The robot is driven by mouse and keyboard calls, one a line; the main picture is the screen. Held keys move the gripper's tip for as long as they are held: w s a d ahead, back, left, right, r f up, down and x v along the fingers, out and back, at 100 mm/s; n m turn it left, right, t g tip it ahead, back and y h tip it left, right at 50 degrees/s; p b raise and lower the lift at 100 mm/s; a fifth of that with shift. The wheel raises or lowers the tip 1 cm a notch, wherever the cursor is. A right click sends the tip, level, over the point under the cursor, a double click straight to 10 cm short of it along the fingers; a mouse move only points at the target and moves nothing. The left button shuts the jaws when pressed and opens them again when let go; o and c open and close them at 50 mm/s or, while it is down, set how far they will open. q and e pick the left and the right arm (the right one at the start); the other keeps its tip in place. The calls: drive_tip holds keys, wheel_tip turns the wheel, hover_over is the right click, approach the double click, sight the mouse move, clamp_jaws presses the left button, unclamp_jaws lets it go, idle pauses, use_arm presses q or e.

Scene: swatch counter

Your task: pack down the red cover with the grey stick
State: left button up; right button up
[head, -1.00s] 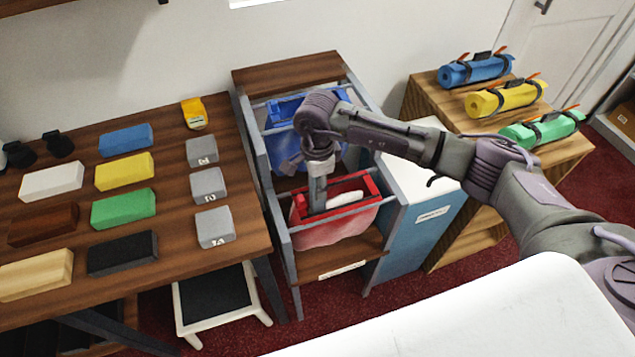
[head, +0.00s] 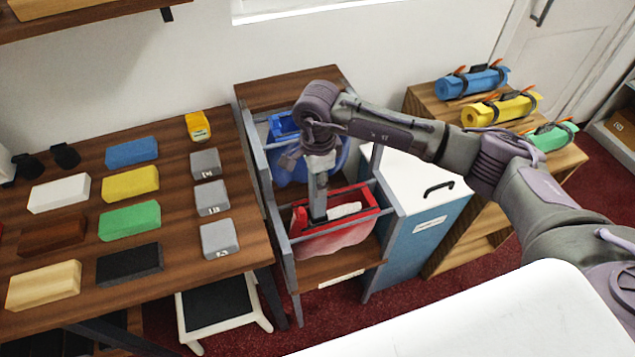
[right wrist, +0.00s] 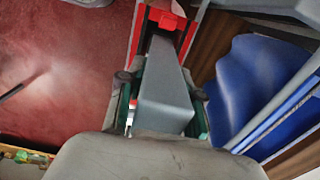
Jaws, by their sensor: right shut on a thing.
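The red cover (head: 330,241) hangs like a bag in the wooden rack, with a bright red rim around its opening. My right gripper (head: 317,168) is above it, shut on the grey stick (head: 318,200). The stick points down, and its lower end is at the opening, inside the red rim; I cannot tell whether the tip touches anything. A whitish piece (head: 345,210) shows in the opening beside the stick. In the right wrist view the grey stick (right wrist: 165,95) runs from my gripper toward the red rim (right wrist: 165,18). My left gripper is not in view.
A blue bag (head: 285,165) hangs behind the red cover. A blue cabinet with a white top (head: 425,170) stands close on the right. The table (head: 170,240) at left holds coloured and grey blocks. Rolled mats (head: 500,108) lie on a wooden shelf at right.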

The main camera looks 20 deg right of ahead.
drive_tip(key=shift+r+p, duration=1.05)
drive_tip(key=shift+r, duration=1.45)
